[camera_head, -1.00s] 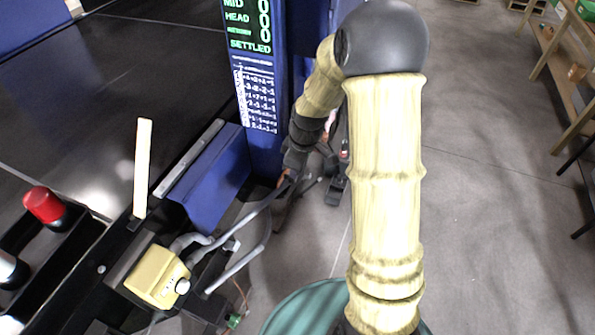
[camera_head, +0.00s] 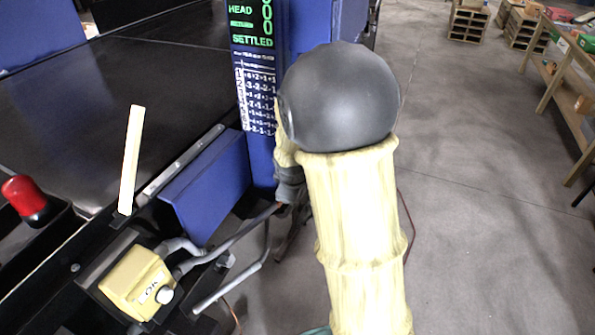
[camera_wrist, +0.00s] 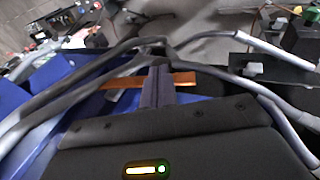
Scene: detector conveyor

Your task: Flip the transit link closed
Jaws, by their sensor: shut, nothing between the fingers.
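My gripper (camera_wrist: 160,82) is shut and empty in the wrist view, its two dark fingers pressed together. Past the fingers an orange-brown flat bar (camera_wrist: 184,78) runs crosswise, perhaps the transit link; I cannot tell whether the fingers touch it. Grey bent tubes (camera_wrist: 255,91) pass on both sides of the fingers. In the head view my gripper's end (camera_head: 288,196) is beside the blue post, at the outer end of the grey tubes (camera_head: 238,238), and its fingertips are mostly hidden. A cream upright lever (camera_head: 131,160) stands by the conveyor edge, well apart from my gripper.
A blue post (camera_head: 262,155) carries a display reading "HEAD" and "SETTLED". A yellow box (camera_head: 137,283) and a red knob (camera_head: 24,198) are at the left. The dark conveyor top (camera_head: 110,90) lies behind. The floor at right is clear up to a wooden bench (camera_head: 548,68).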

